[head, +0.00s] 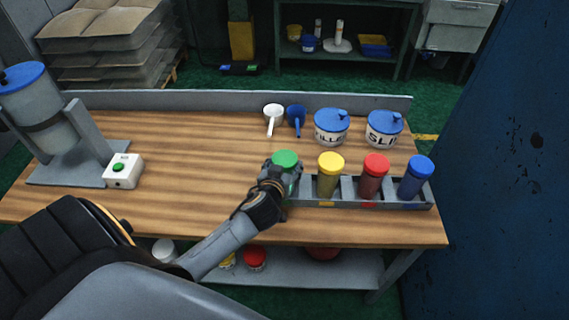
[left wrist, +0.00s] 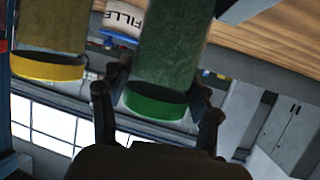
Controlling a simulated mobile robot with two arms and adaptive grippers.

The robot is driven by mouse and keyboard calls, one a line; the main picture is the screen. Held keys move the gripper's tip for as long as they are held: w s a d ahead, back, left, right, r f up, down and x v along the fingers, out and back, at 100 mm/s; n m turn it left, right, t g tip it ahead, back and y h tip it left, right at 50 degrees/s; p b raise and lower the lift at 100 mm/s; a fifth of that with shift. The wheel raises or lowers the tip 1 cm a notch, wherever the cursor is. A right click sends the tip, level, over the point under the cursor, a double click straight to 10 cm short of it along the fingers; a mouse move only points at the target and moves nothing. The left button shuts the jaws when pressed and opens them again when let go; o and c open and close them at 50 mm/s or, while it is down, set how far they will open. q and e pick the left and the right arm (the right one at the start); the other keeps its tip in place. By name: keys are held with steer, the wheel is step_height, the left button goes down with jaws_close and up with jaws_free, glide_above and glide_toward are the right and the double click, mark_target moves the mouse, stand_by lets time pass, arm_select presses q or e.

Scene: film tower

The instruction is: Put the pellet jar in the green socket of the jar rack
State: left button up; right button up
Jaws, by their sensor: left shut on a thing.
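The green-lidded jar (head: 286,160), apparently the pellet jar, stands upright at the left end of the grey jar rack (head: 387,203). My left gripper (head: 286,180) is shut on it; in the left wrist view the fingers (left wrist: 158,112) lie on both sides of the green lid (left wrist: 155,103). The gripper and wrist hide the jar's lower part and the green socket in the head view. I cannot tell whether the jar's base is seated in the socket. My right gripper is not in view.
Yellow-lidded (head: 329,177), red-lidded (head: 373,176) and blue-lidded (head: 415,178) jars stand in the rack to the right. Two blue-lidded tubs (head: 331,127) and white and blue scoops (head: 273,115) are behind. A machine (head: 45,120) and green-button box (head: 123,171) stand left. The table's middle is clear.

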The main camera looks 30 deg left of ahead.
arm_select(q)
steer(key=shift+f, duration=0.1)
steer(key=o, duration=1.4)
steer(key=b+v, duration=0.2)
steer(key=v, duration=1)
steer(key=shift+r, duration=0.2)
